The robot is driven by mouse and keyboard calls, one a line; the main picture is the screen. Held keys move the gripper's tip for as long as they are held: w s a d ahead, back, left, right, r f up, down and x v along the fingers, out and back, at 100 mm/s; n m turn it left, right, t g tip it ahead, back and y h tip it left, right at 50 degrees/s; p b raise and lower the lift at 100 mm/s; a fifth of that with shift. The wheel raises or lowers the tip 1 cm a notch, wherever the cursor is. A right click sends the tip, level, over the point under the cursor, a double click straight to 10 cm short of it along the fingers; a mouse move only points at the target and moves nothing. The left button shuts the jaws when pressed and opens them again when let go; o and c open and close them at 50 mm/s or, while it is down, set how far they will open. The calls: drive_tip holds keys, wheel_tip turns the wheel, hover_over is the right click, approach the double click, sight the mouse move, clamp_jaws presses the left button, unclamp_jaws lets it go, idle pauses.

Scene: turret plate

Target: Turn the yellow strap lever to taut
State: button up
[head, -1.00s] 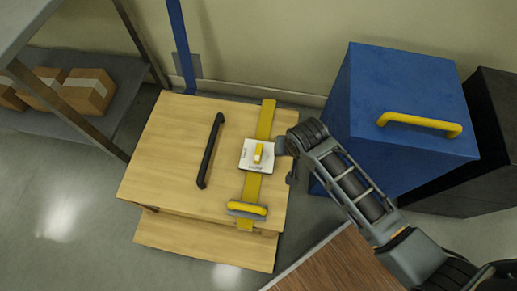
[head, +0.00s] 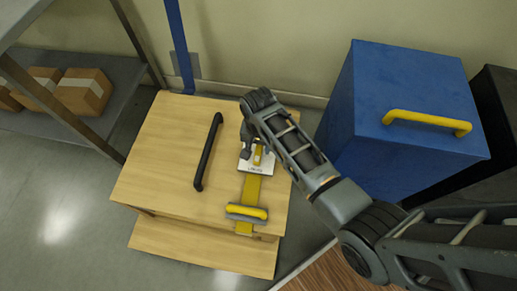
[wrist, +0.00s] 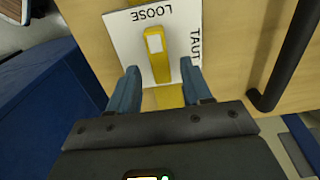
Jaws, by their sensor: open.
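The yellow strap lever (wrist: 159,62) lies on a white plate (wrist: 118,35) in the wrist view. The plate is printed LOOSE at the top and TAUT at the right. The lever's upper end, with a pale square, lies by LOOSE. My gripper (wrist: 160,68) is open, with one blue finger on each side of the lever's lower part; I see no clear contact. In the head view the lever (head: 258,156) is partly hidden by my gripper (head: 256,150), which is over the plate. The yellow strap (head: 251,188) runs down from the plate across the wooden crate (head: 160,150).
A black handle (head: 208,152) lies left of the plate on the crate. A yellow-handled buckle (head: 247,213) sits near the crate's front edge. A blue box (head: 400,85) with a yellow handle stands at the right. Shelving with cartons (head: 83,92) is at the left.

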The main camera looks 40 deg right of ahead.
drive_tip(key=shift+f, duration=1.05)
clamp_jaws()
